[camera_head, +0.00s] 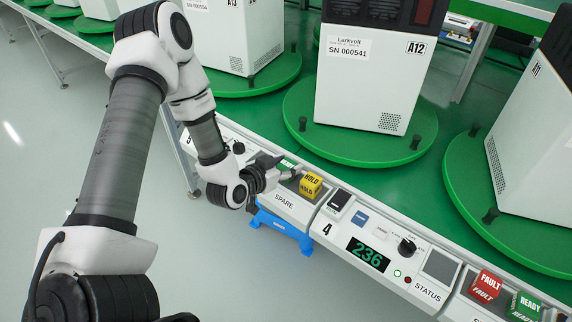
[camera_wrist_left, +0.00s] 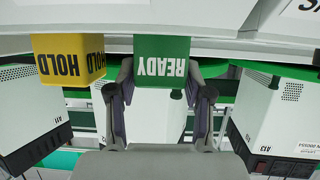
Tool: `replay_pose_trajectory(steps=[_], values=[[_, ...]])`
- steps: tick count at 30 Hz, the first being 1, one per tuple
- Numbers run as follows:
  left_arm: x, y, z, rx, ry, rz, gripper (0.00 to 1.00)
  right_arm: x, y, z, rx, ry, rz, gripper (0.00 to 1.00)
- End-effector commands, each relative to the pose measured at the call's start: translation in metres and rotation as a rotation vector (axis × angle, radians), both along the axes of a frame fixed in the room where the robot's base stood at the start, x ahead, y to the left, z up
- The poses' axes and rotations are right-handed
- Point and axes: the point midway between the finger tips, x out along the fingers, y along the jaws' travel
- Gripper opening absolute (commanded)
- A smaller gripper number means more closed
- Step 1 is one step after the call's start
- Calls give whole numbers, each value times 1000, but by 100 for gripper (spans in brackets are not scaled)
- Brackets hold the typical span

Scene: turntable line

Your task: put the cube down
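A green READY cube (camera_wrist_left: 162,60) is between the two fingers of my left gripper (camera_wrist_left: 162,88) in the left wrist view. The fingers lie close against its two sides. In the head view my left gripper (camera_head: 281,170) is at the SPARE tray (camera_head: 290,207), and only a little of the green cube (camera_head: 287,162) shows behind the fingers. A yellow HOLD cube (camera_head: 311,185) sits in that tray, just right of the gripper; it also shows in the left wrist view (camera_wrist_left: 62,60). I cannot tell whether the green cube touches the tray. My right gripper is not in view.
A STATUS panel (camera_head: 375,222) with a 236 display, knob and lights continues the ledge to the right. A red FAULT cube (camera_head: 486,285) and another green READY cube (camera_head: 525,306) sit farther along. White machine A12 (camera_head: 370,85) stands on a green turntable (camera_head: 350,150) behind.

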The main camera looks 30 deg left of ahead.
Motion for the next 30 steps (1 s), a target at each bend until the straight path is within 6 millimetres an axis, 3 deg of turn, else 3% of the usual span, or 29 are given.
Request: replay_pose_trajectory(steps=[13,24,27,30], values=[[-5,1,6,-1,1,2,70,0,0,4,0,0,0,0],[-84,8,42,-8,1,8,70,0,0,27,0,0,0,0],[-98,9,52,1,6,0,70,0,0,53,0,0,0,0],[-106,9,52,1,4,1,70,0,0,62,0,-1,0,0]])
